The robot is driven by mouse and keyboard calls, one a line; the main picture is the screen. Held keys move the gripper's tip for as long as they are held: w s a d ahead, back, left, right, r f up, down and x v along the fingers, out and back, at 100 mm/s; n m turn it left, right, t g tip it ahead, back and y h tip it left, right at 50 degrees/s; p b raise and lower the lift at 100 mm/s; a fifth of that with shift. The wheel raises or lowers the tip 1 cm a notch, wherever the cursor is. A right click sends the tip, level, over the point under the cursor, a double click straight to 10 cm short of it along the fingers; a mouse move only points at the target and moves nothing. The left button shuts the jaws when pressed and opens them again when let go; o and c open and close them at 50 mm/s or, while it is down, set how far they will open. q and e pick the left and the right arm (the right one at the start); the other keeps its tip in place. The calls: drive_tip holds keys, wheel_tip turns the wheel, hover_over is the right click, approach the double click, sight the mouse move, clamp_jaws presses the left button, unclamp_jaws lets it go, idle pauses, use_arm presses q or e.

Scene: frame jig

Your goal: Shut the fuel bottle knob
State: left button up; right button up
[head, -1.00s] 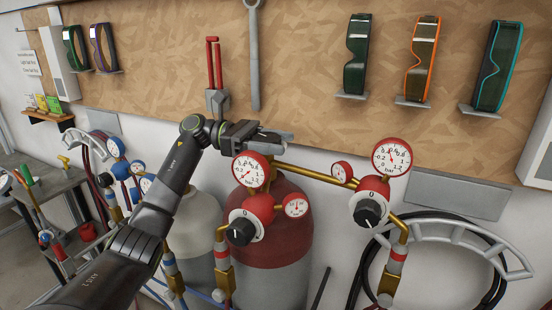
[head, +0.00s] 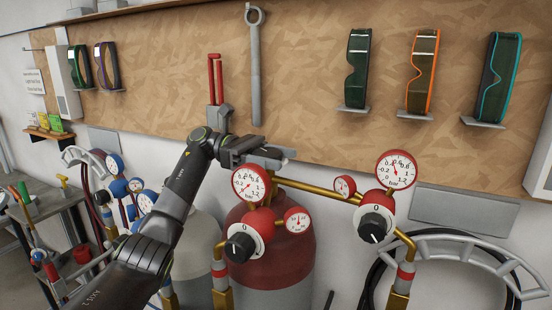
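The fuel bottle (head: 268,272), with a red top and grey lower body, stands against the wall in the head view. A red pressure gauge (head: 250,183) and a smaller gauge (head: 298,220) sit in front of it. Below them is a black knob (head: 239,247) on a white dial marked 0. A second black knob (head: 376,227) sits on the right regulator. My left gripper (head: 272,157) is just above and behind the large gauge, over the bottle's top. The gauge and gripper hide the bottle's valve, and whether the fingers hold anything is unclear. My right gripper is not in view.
A brass pipe (head: 315,190) runs right to another red gauge (head: 396,170). A hose on a grey holder (head: 450,250) hangs at right. A wrench (head: 255,70) and red-handled tool (head: 215,80) hang on the board above. More gauges and hoses stand at left.

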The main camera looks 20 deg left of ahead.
sight(275, 153)
use_arm(q)
drive_tip(key=o, duration=0.4)
drive_tip(key=shift+o, duration=0.2)
drive_tip(key=shift+r, duration=0.55)
wheel_tip(275, 153, up, 8)
drive_tip(key=shift+b, duration=1.1)
drive_tip(key=shift+r, duration=0.5)
drive_tip(key=shift+a, duration=0.1)
